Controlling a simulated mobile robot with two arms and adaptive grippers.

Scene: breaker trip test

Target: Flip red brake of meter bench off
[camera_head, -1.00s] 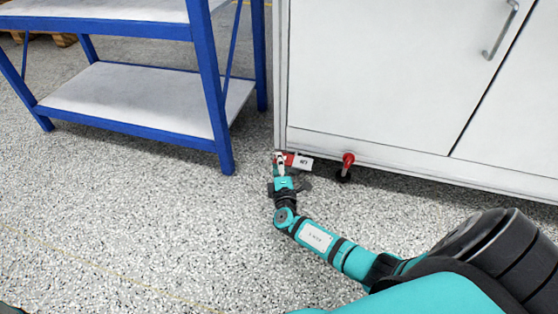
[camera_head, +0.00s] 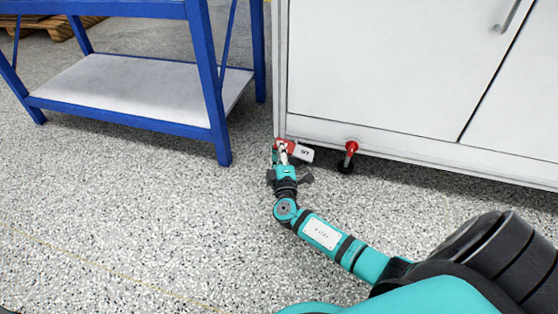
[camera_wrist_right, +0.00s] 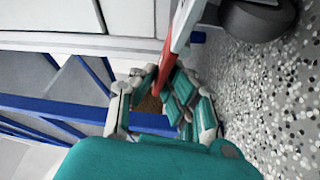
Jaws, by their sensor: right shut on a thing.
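The red brake (camera_head: 291,144) is a small red lever at the lower left corner of the white meter bench (camera_head: 360,85), low above the floor. It also shows in the wrist view (camera_wrist_right: 172,62) as a red bar beside a dark caster wheel (camera_wrist_right: 258,15). My right gripper (camera_head: 282,151) is shut on the red brake, with its fingers around the bar's lower end in the wrist view (camera_wrist_right: 162,100). The lettering is too small to read. My left gripper is out of view.
A second red lever (camera_head: 351,147) stands over a black caster (camera_head: 345,167) further right under the bench. A blue-framed shelf (camera_head: 215,110) stands close on the left. The speckled floor (camera_head: 130,220) in front is clear.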

